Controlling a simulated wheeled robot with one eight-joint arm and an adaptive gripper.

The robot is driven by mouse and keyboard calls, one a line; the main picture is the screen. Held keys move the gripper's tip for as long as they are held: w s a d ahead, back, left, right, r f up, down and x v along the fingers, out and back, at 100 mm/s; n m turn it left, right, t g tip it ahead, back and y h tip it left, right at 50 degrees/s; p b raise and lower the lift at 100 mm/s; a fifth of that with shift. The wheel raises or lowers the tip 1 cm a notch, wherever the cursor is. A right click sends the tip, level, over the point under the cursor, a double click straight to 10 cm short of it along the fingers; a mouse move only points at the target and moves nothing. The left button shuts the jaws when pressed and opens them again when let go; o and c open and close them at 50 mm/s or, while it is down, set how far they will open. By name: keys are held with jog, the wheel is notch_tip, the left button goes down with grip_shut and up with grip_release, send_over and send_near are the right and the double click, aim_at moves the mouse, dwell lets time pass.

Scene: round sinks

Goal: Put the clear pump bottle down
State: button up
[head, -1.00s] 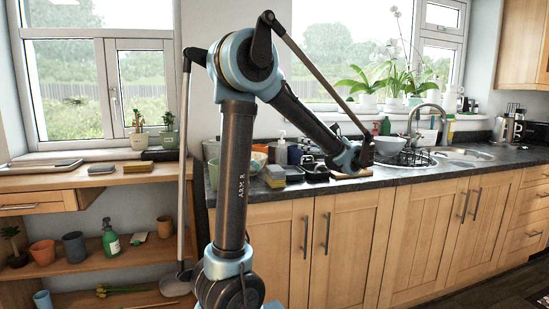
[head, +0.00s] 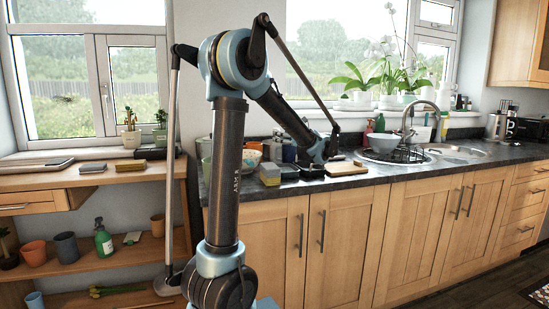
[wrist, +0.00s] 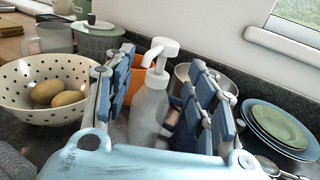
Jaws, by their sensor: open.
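The clear pump bottle (wrist: 150,108) shows in the wrist view as a translucent body with a white pump head. It stands upright between the two blue-padded fingers of my gripper (wrist: 160,68). The fingers are spread apart, with a visible gap beside the bottle. The bottle's base is hidden behind my gripper's body, so I cannot see its contact with the counter. In the head view my gripper (head: 318,168) is low over the dark counter (head: 350,179), and I cannot pick the bottle out clearly there.
In the wrist view, a dotted bowl (wrist: 22,92) with potatoes is left, an orange pot (wrist: 134,70) behind, and stacked plates (wrist: 278,126) right. In the head view, a cutting board (head: 346,168) lies right of my gripper, before the sink (head: 398,159).

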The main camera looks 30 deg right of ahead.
jog(key=shift+w+a+r, duration=0.15)
jog(key=shift+w, duration=1.25)
jog(key=shift+w+a+r, duration=0.1)
jog(key=shift+w+a, duration=0.05)
jog(key=shift+w, duration=1.2)
jog(key=shift+c, duration=0.6)
grip_shut()
